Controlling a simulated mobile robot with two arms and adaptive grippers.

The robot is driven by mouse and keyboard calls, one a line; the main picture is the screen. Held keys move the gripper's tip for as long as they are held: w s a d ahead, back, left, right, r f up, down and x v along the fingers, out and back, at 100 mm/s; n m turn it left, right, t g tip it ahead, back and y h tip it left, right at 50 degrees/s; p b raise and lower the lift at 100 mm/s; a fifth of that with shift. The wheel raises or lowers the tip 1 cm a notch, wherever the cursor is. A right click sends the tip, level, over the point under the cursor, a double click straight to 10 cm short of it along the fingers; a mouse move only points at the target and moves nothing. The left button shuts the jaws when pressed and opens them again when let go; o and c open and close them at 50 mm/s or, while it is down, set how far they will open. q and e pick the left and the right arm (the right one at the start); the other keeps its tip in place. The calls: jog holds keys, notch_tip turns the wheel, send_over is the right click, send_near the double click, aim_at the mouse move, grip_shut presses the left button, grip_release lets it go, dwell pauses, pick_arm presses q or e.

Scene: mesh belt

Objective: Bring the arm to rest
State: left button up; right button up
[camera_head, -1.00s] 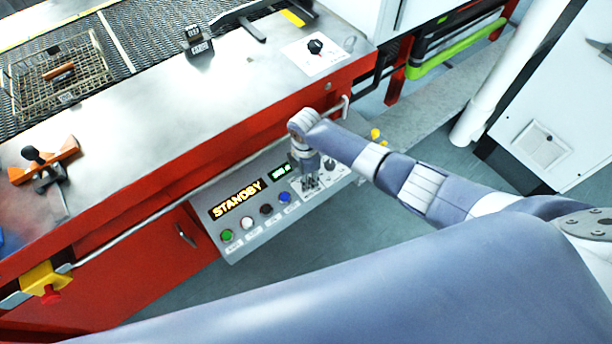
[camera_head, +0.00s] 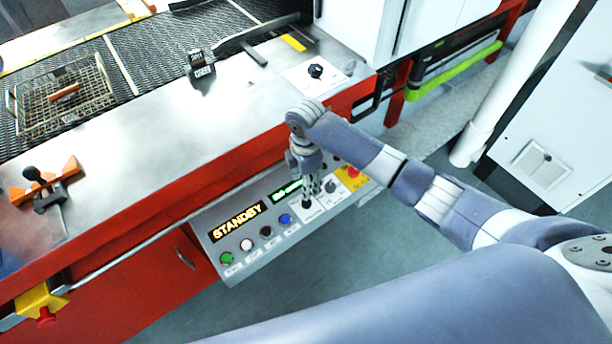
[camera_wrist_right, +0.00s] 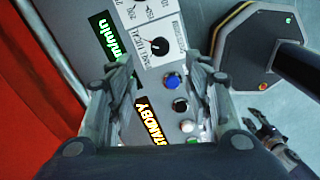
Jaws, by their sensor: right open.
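My right arm reaches in from the right in the head view. Its gripper (camera_head: 309,192) points down over the grey control panel (camera_head: 245,258), near the dials at its right part. In the right wrist view the gripper (camera_wrist_right: 165,78) has its two fingers spread with nothing between them. A black dial (camera_wrist_right: 160,46) on a white label shows beyond the fingertips. I cannot tell whether a finger touches the panel. A dark gripper, apparently my left one (camera_wrist_right: 268,132), shows at lower right in the wrist view, its opening unclear; it is absent from the head view.
The panel carries a lit STANDBY display (camera_head: 238,222), coloured buttons including a green one (camera_head: 227,258), and a red stop button (camera_head: 353,171). The red machine body (camera_head: 130,270) stands close behind. A wire basket (camera_head: 95,98) sits on the mesh belt. Floor in front is open.

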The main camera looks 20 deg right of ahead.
jog(key=shift+r, duration=0.9)
